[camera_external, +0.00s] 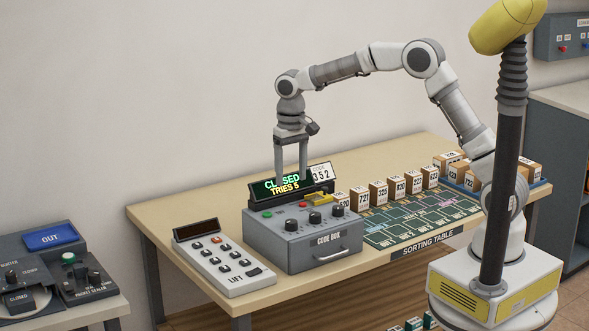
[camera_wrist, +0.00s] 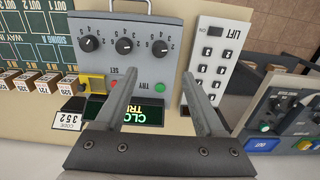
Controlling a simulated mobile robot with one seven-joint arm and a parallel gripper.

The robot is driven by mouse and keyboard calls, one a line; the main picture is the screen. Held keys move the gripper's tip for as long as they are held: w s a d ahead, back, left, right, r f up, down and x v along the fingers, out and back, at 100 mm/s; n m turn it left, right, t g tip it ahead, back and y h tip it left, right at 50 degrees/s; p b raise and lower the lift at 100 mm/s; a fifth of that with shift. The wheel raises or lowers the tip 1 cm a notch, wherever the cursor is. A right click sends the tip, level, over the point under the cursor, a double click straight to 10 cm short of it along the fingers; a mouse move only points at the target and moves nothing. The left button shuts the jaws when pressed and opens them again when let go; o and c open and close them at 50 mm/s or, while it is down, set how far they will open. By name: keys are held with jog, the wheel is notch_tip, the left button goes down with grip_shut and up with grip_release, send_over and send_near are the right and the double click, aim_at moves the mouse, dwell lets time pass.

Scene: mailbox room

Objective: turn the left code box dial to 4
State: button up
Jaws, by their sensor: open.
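The grey code box (camera_external: 310,243) stands on the table with three black dials on its sloped top. Its left dial (camera_external: 291,225) is nearest the lift keypad; in the upside-down wrist view this dial (camera_wrist: 159,48) is the rightmost. The number it points to is too small to read surely. My gripper (camera_external: 291,178) is open, empty and pointing down over the display at the back of the box. In the wrist view the fingertips (camera_wrist: 160,75) are apart, near the green TRY button, and touch no dial. The display (camera_external: 283,186) reads CLOSED, TRIES 5, partly hidden by a finger.
A card (camera_external: 321,172) with code 352 stands behind the box, with a yellow part (camera_external: 314,217) near it. The lift keypad (camera_external: 225,262) is close on the left. Numbered parcels (camera_external: 378,193) and a green sorting board (camera_external: 420,218) lie to the right.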

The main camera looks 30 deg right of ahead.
aim_at(291, 221)
notch_tip(291, 221, down, 12)
jog(key=shift+f, duration=0.25)
grip_shut()
dwell(0.4)
